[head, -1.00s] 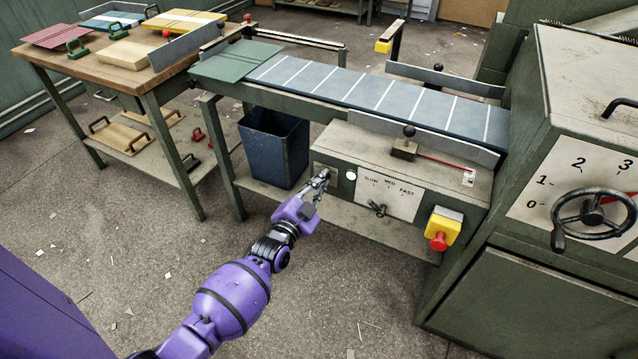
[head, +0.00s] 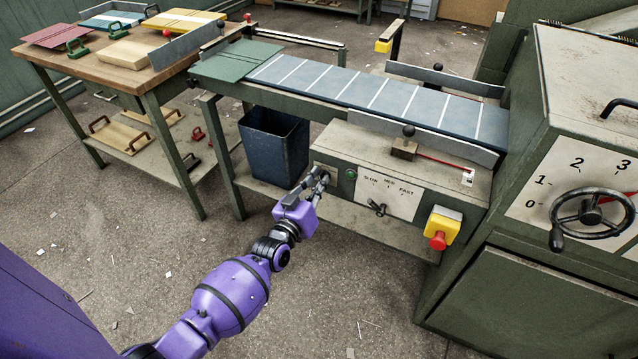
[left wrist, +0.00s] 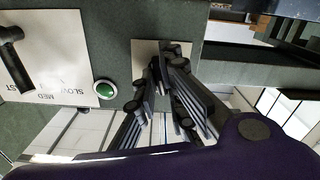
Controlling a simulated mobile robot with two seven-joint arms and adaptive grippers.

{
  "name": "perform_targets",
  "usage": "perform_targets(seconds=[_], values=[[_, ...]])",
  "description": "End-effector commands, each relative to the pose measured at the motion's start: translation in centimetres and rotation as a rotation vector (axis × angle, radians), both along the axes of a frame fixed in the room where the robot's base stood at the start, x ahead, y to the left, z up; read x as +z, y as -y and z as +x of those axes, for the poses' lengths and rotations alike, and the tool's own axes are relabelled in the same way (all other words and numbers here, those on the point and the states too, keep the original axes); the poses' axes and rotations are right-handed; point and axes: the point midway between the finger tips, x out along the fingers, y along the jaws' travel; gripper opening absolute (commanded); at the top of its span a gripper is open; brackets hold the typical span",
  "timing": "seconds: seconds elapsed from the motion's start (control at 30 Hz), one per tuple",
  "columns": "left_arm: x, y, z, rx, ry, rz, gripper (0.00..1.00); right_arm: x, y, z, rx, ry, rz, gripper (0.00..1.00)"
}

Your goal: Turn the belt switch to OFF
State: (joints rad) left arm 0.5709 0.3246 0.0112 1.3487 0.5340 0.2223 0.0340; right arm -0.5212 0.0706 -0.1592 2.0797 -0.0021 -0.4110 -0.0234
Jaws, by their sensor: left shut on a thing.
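My left gripper (head: 319,176) is at the front panel under the belt, over the small pale switch plate left of the lamp. In the left wrist view its fingertips (left wrist: 166,62) are closed together at the switch plate (left wrist: 143,48). The gripper is shut on the belt switch, whose knob is mostly hidden by the fingers, so its pointing direction cannot be told. The round green lamp (head: 350,174) beside it looks dark; it also shows in the left wrist view (left wrist: 105,90). The belt (head: 390,97) is blue-grey with white stripes. My right gripper is not in view.
A speed plate (head: 400,198) with a black knob (head: 376,208) is right of the lamp. A red emergency button (head: 438,241) on a yellow box is farther right. A blue bin (head: 275,150) stands behind and left of my gripper. The floor in front is open.

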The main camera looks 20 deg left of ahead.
Motion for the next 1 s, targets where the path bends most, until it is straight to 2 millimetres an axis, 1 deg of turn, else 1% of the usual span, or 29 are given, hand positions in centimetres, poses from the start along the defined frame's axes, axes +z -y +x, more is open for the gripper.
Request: perform_targets(seconds=[0.2,0.5,0.7,1.0], values=[[0.15,-0.01,0.09,0.0,-0.002,-0.197,0.0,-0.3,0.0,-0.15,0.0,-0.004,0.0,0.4],[0.2,-0.04,0.1,0.0,-0.008,-0.403,0.0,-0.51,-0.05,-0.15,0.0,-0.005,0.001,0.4],[0.23,-0.06,0.1,0.0,-0.011,-0.482,0.0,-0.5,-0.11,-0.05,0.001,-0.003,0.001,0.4],[0.27,-0.07,0.12,0.0,-0.012,-0.524,0.0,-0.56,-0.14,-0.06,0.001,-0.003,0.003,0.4]])
